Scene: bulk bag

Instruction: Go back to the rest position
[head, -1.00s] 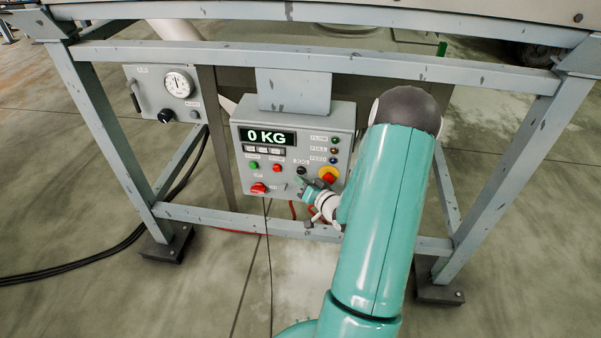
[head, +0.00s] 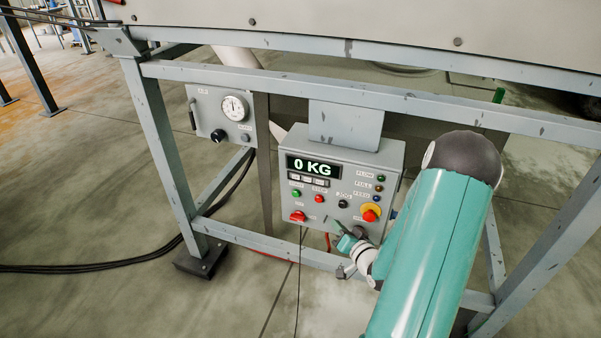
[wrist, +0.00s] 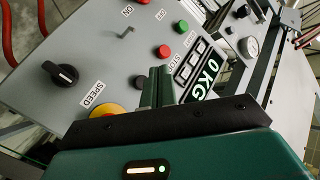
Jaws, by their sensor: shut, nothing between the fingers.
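My gripper (head: 333,225) is in front of the lower part of a grey control box (head: 385,160), below its black knob (head: 343,204). Its fingers are together and hold nothing. In the wrist view the shut green fingers (wrist: 155,88) stand in front of the panel, beside the display reading 0 KG (wrist: 205,78). I cannot tell the exact gap between fingertips and panel. My teal arm hides part of the frame at the right in the head view.
A gauge panel (head: 222,115) is at the left. Black cables (head: 110,262) lie on the open floor at left.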

